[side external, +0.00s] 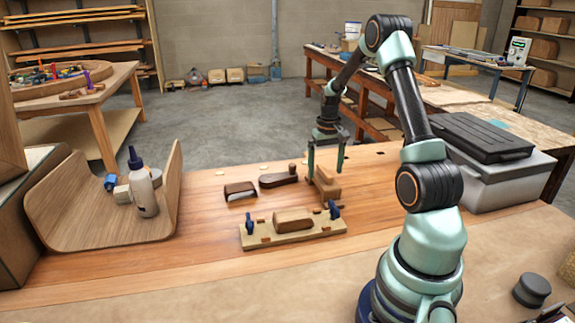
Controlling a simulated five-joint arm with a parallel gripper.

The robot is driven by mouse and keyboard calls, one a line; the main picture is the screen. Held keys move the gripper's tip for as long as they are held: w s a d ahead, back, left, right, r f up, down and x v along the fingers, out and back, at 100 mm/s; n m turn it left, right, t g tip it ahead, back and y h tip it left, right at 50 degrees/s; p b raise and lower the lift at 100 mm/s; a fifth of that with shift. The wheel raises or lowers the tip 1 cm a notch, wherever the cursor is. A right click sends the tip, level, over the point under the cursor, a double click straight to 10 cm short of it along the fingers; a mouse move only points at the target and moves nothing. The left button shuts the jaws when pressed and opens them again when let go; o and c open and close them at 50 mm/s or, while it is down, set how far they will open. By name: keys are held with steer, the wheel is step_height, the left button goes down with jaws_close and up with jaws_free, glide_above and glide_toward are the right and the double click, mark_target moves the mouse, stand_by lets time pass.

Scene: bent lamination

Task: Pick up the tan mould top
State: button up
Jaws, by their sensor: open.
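A tan wooden block (327,190), which looks like the mould top, stands on the bench below my gripper (325,173). My gripper points down and is open, with one finger at the block's left side and the other toward its right. I cannot tell whether either finger touches the block. The block appears to rest on the bench. In front of it, a plywood base (262,238) carries another rounded tan wooden block (293,219) and a blue clamp at each end.
A dark-sided wooden block (240,191) and a dark wooden tool (278,180) lie left of my gripper. A curved wooden panel (75,210) and a glue bottle (143,190) stand at far left. A grey box with black lid (490,165) is at right.

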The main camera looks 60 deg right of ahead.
step_height(320, 180, down, 2)
jaws_close()
stand_by(0.4)
steer(key=shift+r, duration=0.15)
